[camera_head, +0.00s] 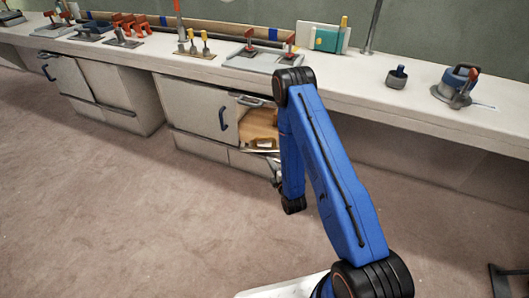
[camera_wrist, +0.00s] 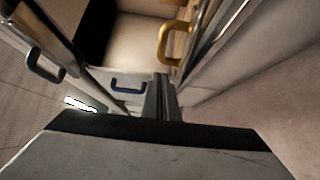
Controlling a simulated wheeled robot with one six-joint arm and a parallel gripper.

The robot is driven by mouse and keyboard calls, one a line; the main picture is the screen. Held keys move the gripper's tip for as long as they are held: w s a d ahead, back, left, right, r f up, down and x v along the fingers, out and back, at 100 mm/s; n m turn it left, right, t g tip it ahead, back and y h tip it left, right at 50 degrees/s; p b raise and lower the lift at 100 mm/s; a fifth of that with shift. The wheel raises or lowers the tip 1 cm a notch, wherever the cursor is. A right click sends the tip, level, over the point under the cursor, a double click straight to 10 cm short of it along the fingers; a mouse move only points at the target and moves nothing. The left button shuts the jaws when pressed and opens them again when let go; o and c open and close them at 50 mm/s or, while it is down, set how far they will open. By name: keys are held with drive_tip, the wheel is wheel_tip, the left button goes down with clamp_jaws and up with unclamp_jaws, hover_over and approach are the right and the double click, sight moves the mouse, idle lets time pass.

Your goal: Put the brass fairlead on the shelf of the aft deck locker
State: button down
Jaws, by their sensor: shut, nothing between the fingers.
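A gold-coloured looped piece (camera_wrist: 174,45) shows at the top of the wrist view, beside a wooden surface. I cannot tell whether it is the brass fairlead or a handle. In the head view an open locker (camera_head: 262,118) under the bench has a wooden inside, partly hidden by my arm; I cannot confirm it is the aft deck locker. My gripper (camera_wrist: 163,95) is shut and empty, its fingers together in the wrist view, in front of a pale drawer front with a blue handle (camera_wrist: 128,86). In the head view my arm hides the gripper.
Grey cabinets (camera_head: 205,112) with dark handles run under a long white bench (camera_head: 425,105). On the bench are clamps, yellow-handled tools (camera_head: 198,42), a dark cup-like item (camera_head: 397,77) and a blue power tool (camera_head: 458,82). The brown floor (camera_head: 130,215) at left is clear.

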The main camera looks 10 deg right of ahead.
sight(273, 137)
drive_tip(key=shift+w+d, duration=0.2)
drive_tip(key=shift+w, duration=3.05)
drive_tip(key=shift+w+d, duration=0.2)
drive_tip(key=shift+w, duration=3.05)
drive_tip(key=w+d, duration=0.1)
drive_tip(key=w, duration=0.1)
drive_tip(key=w+d, duration=0.3)
drive_tip(key=w, duration=0.1)
drive_tip(key=shift+d, duration=0.2)
